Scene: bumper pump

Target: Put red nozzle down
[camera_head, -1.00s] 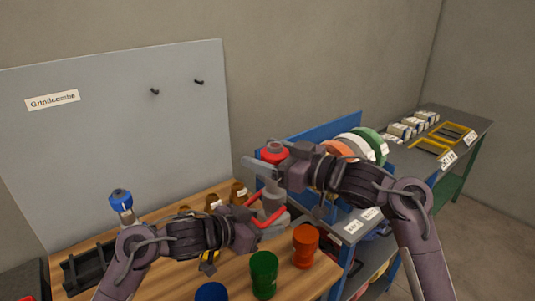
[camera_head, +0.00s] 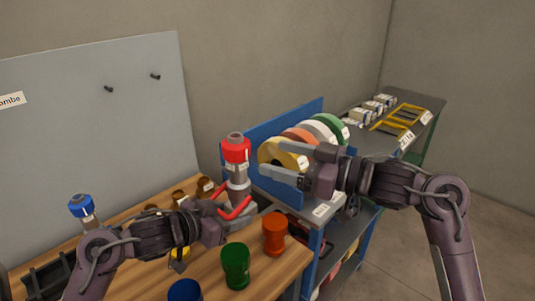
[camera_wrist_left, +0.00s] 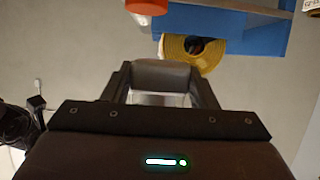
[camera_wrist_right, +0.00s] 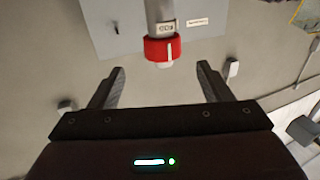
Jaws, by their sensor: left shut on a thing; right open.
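The red nozzle (camera_head: 236,149), a red collar with a grey tip, sits upright on top of a grey pump body (camera_head: 238,188) with red handles. It also shows ahead of the open fingers in the right wrist view (camera_wrist_right: 165,48). My left gripper (camera_head: 242,222) is shut on the lower part of the pump, above the bench; its grip is partly hidden in the head view. A grey-brown block (camera_wrist_left: 160,75) fills the space between its fingers in the left wrist view. My right gripper (camera_head: 274,158) is open and empty, to the right of the nozzle and apart from it.
Green (camera_head: 236,265), orange (camera_head: 274,233) and blue (camera_head: 185,291) cups stand on the wooden bench near the pump. A blue nozzle (camera_head: 81,206) stands at left. Tape rolls (camera_head: 278,155) and a blue rack panel (camera_head: 240,130) are behind my right gripper.

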